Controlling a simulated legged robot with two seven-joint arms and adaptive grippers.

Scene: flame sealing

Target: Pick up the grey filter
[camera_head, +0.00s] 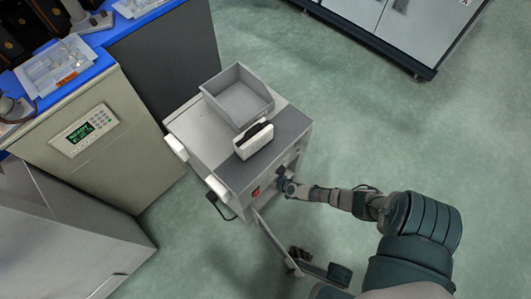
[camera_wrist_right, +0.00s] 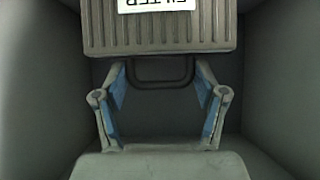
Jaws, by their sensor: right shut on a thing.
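The grey filter (camera_wrist_right: 160,37) is a ribbed grey block with a white label, upside down in the right wrist view. A dark loop handle (camera_wrist_right: 160,84) hangs from its near edge. My right gripper (camera_wrist_right: 160,75) has its blue-padded fingers on either side of this handle and is shut on it. In the head view my right gripper (camera_head: 287,187) is at the front face of the grey machine (camera_head: 228,172), and the filter itself cannot be made out there. My left gripper is not in view.
A grey open tray (camera_head: 238,95) and a white box with a dark top (camera_head: 253,141) sit on the machine. A panel hangs open (camera_head: 277,242) below my right gripper. A beige cabinet (camera_head: 125,150) stands left.

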